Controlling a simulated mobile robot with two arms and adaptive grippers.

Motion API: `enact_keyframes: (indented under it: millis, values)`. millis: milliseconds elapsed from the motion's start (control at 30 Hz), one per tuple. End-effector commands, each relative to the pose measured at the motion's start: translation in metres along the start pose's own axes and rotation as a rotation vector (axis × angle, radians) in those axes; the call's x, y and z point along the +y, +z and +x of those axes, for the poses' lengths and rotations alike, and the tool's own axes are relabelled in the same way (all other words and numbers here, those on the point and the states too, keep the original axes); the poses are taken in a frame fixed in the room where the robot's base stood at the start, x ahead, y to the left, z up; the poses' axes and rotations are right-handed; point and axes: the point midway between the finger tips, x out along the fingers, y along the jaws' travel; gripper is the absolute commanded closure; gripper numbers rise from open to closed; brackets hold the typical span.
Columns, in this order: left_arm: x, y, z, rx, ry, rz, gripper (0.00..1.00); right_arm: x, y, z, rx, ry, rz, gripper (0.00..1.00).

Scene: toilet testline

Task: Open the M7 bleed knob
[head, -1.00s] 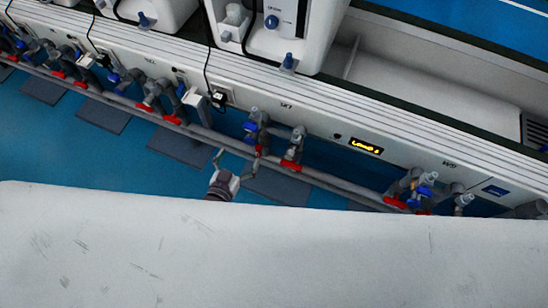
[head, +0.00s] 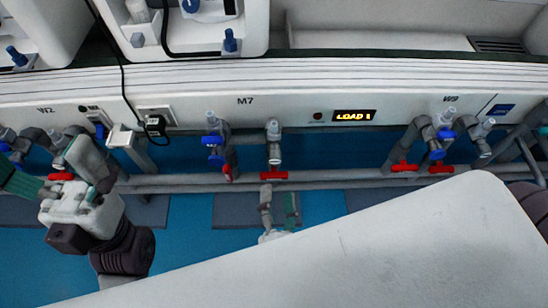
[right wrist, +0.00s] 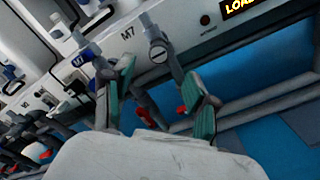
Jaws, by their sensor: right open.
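Under the M7 label stand two grey valves. The left M7 valve has a blue knob (head: 213,141) and a red handle (head: 228,173) pointing down. The right M7 valve (head: 274,145) has a red handle (head: 273,175) lying crosswise. No marking tells which part is the bleed knob. My right gripper (head: 279,200) is open and empty just below the right valve, apart from it in the head view. Its two fingers (right wrist: 163,103) also show in the right wrist view, with the right valve behind them.
Grey pipes (head: 330,180) run along the bench front. W9 valves (head: 437,137) with blue knobs and red handles stand to the right. A black plug (head: 155,124) with cable hangs left of M7.

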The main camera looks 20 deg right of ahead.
Motion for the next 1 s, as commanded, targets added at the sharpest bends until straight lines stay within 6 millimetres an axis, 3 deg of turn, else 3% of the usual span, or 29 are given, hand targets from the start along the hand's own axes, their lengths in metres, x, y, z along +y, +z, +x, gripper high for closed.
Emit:
enact_keyframes:
  millis: [200,433,600,900,1000]
  values:
    - [0.0,0.002,-0.002,0.008,0.004,0.001,0.0,0.0,0.001,0.049,-0.005,0.001,0.002,0.42]
    - [0.0,0.003,-0.001,0.01,0.007,0.002,0.0,0.0,0.0,0.085,-0.001,0.001,-0.002,0.42]
    - [0.0,0.004,-0.001,0.007,0.008,0.002,0.0,0.0,-0.001,0.097,0.001,0.001,-0.002,0.42]
    - [0.0,0.004,0.0,0.012,0.009,0.002,0.0,0.0,-0.001,0.099,0.001,0.002,-0.003,0.42]
    - [0.0,0.004,0.001,0.015,0.01,0.002,0.0,0.0,-0.001,0.099,0.001,0.002,-0.003,0.59]
